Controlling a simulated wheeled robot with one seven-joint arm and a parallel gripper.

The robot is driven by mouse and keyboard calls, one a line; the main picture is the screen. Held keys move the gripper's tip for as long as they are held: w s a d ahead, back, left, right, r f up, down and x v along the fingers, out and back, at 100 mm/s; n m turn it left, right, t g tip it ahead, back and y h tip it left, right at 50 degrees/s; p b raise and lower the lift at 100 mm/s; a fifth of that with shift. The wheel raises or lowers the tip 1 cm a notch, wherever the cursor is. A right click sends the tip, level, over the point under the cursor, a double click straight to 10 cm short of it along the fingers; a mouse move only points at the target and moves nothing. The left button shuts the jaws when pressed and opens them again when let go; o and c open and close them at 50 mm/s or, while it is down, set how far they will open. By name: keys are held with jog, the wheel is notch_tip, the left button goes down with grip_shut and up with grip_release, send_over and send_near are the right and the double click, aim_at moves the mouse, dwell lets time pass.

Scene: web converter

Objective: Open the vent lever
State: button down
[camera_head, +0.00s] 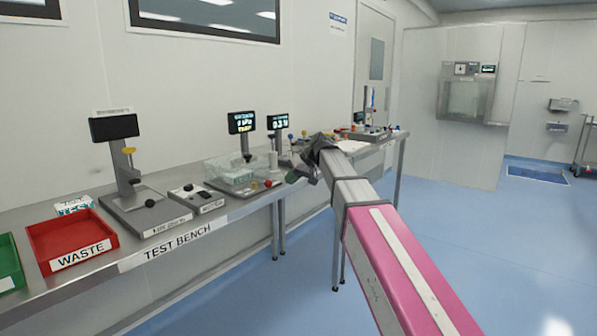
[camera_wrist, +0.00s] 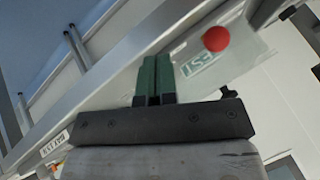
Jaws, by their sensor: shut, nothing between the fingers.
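My gripper (camera_head: 303,170) is at the front edge of the test bench in the head view. In the wrist view its two green fingers (camera_wrist: 157,62) are pressed together with nothing between them. A red ball knob (camera_wrist: 216,38) lies just beyond and right of the fingertips, apart from them. A red knob (camera_head: 268,184) shows on the bench left of my gripper in the head view. I cannot tell which part is the vent lever, or whether this red knob belongs to it. My gripper and arm hide part of the bench behind them.
The test bench (camera_head: 165,252) holds a red waste tray (camera_head: 72,238), a stand with a dark screen (camera_head: 114,128), a clear box (camera_head: 232,172) and two lit displays (camera_head: 241,122) (camera_head: 278,122). More equipment (camera_head: 372,132) stands at the far end.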

jog(key=shift+s+a+f, duration=0.1)
jog(key=shift+s+a, duration=0.2)
jog(key=shift+a, duration=0.45)
jog(key=shift+s+a+f, duration=0.1)
jog(key=shift+s+a, duration=0.2)
jog(key=shift+a, duration=0.4)
jog(key=shift+s+a, duration=0.3)
jog(key=shift+a, duration=0.45)
jog(key=shift+s+a, duration=0.25)
jog(key=shift+s, duration=0.25)
jog(key=shift+s+a, duration=0.25)
jog(key=shift+s, duration=0.2)
jog(key=shift+w, duration=0.1)
